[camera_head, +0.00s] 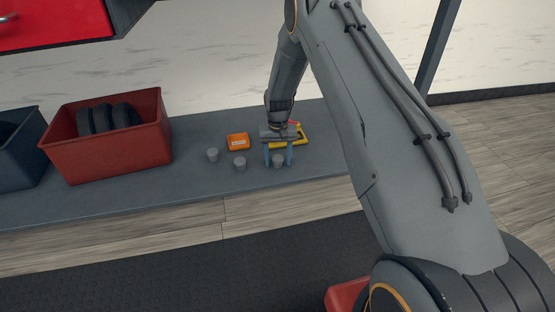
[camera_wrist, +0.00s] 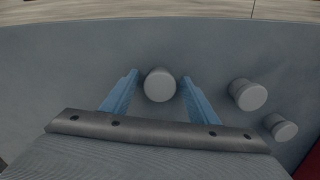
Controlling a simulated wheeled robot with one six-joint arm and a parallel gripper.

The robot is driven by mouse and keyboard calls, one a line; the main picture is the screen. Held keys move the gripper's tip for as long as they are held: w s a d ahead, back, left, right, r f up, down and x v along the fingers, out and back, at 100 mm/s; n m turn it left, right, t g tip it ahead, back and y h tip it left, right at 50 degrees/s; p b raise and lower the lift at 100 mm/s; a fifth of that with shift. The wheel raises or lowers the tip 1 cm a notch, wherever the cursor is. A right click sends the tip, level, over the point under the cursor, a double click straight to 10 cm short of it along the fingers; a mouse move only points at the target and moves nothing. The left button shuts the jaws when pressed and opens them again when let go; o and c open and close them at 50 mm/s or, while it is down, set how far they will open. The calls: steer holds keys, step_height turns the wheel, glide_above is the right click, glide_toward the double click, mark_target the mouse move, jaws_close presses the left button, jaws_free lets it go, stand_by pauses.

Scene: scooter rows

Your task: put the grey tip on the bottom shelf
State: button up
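Three small grey tips stand upright on a long grey shelf (camera_head: 200,195) low against the wall. One grey tip (camera_head: 279,160) stands between my gripper's two blue fingers; it also shows in the wrist view (camera_wrist: 160,85). The other two tips are to its left in the head view, a nearer one (camera_head: 240,164) and a farther one (camera_head: 212,155). In the wrist view they are at the right (camera_wrist: 248,94) (camera_wrist: 281,127). My gripper (camera_head: 278,165) points down and is open, with a finger on each side of the tip and small gaps visible in the wrist view (camera_wrist: 160,78).
An orange box (camera_head: 237,141) and a yellow item (camera_head: 300,139) with a red part lie behind the tips. A red crate (camera_head: 120,157) with dark tyres stands left on the shelf, beside a dark blue bin (camera_head: 20,150). A red drawer (camera_head: 50,25) hangs above.

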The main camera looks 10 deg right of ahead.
mark_target(278, 158)
steer(key=shift+r, duration=0.1)
step_height(278, 158, up, 12)
steer(key=p, duration=0.5)
steer(key=s+a+r+n+y, duration=0.1)
steer(key=s+a+r+n, duration=0.3)
steer(key=s+a+r, duration=1.6)
steer(key=s+r+n, duration=0.2)
steer(key=s+r, duration=0.1)
steer(key=s, duration=1.1)
steer(key=s+a+r+n, duration=0.1)
steer(key=s+r+n, duration=0.1)
steer(key=s, duration=1.3)
steer(key=shift+r+y, duration=0.4)
steer(key=shift+r, duration=0.25)
steer(key=shift+w, duration=0.1)
